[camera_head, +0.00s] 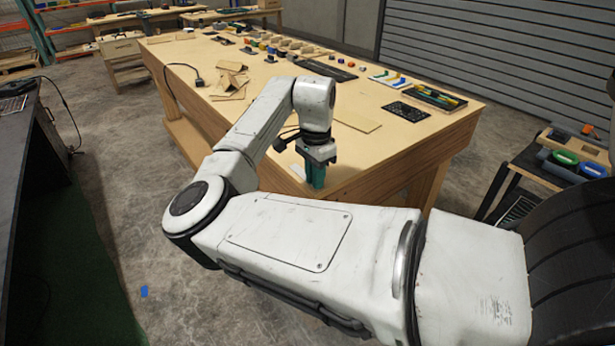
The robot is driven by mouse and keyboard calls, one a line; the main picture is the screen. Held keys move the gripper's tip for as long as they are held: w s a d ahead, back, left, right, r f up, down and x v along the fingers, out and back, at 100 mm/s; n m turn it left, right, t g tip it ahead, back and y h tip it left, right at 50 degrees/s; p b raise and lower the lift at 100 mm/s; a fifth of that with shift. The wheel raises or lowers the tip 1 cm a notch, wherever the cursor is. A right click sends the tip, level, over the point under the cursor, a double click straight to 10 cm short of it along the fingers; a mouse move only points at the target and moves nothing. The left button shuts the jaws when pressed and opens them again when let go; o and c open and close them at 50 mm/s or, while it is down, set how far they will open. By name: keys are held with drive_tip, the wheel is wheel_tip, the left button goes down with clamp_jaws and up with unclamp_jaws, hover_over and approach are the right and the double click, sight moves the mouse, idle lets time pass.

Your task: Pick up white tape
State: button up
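My gripper (315,178) points down over the near edge of the wooden workbench (440,145). Its green fingers show close together, but I cannot tell whether they are open or shut or hold anything. A small pale patch (298,171) lies at the bench edge just left of the fingers; I cannot tell whether it is the white tape. Small items, some round like tape rolls (283,43), stand in a row at the bench's far side. They are too small to tell which is white tape.
Cardboard pieces (230,82) and a flat board (357,119) lie on the bench. A black grid tray (406,111) and a tool tray (440,97) are at the right. Concrete floor (125,200) is open at left.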

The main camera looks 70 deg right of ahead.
clamp_jaws()
drive_tip(key=shift+r, duration=0.15)
drive_tip(key=shift+r, duration=0.55)
drive_tip(key=s+a+r+p, duration=0.2)
drive_tip(key=s+a+r, duration=0.2)
drive_tip(key=r, duration=0.3)
drive_tip(key=s+a+r+p, duration=0.2)
drive_tip(key=s+a+r, duration=0.3)
drive_tip(key=r, duration=0.3)
drive_tip(key=shift+s+a+r, duration=0.3)
drive_tip(key=shift+a, duration=0.3)
